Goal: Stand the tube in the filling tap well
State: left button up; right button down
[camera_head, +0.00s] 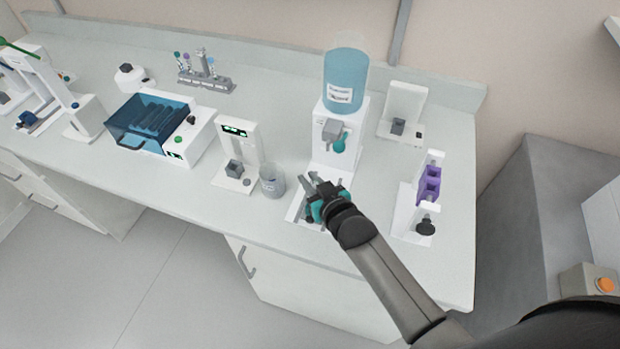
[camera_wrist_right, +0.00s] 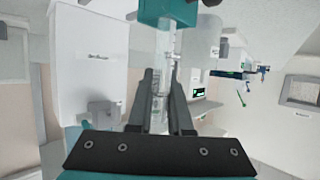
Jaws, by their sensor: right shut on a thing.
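My right gripper (camera_head: 311,180) is shut over the white base (camera_head: 293,210) of the filling station, in front of and below the tap (camera_head: 332,131). In the right wrist view, a clear tube (camera_wrist_right: 160,80) is between the fingers of this gripper (camera_wrist_right: 160,75). A teal block (camera_wrist_right: 168,10) shows at the top of that view; I cannot tell if it belongs to the tube. The tap has a teal lever (camera_head: 339,146). The well is hidden by the gripper, so the tube's lower end cannot be placed. My left gripper is not in view.
A blue bottle (camera_head: 345,82) sits on the station. A blue-lidded box (camera_head: 140,125) is farther left.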

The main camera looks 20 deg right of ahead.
jog(key=shift+f, duration=0.2)
dwell(0.3)
jog(key=shift+f+b, duration=0.4)
jog(key=shift+f, duration=0.05)
jog(key=c, duration=0.8)
grip_release()
jog(key=shift+o, duration=0.2)
jog(key=p+v, duration=0.1)
jog(key=v, duration=1.4)
jog(key=shift+s, duration=0.15)
